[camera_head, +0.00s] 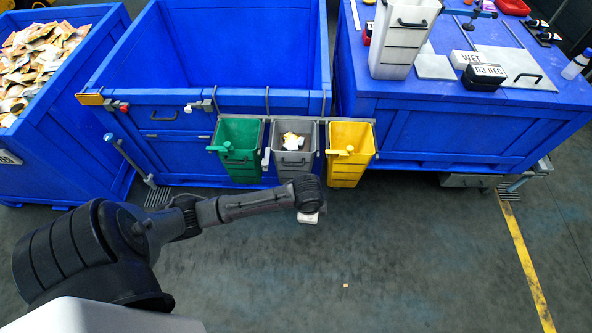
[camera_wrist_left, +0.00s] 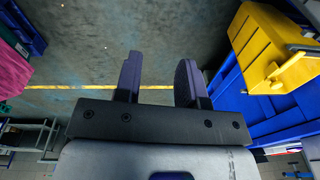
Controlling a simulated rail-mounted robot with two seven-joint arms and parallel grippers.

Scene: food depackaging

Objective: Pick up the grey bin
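The grey bin (camera_head: 294,162) hangs between a green bin and a yellow bin on a rail in front of a large blue container. It holds some whitish and yellowish pieces. My left arm reaches in from the left, and its wrist end lies just in front of the grey bin's lower part, partly covering it. In the wrist view my left gripper (camera_wrist_left: 158,78) has its two dark fingers apart with nothing between them, only floor behind. The grey bin is not clearly seen in the wrist view. My right gripper is not in view.
The green bin (camera_head: 239,150) and the yellow bin (camera_head: 349,154) flank the grey one closely; the yellow bin also shows in the wrist view (camera_wrist_left: 272,48). A blue table (camera_head: 440,132) stands right, with a tall pale bin (camera_head: 399,45) on it. The floor in front is largely clear.

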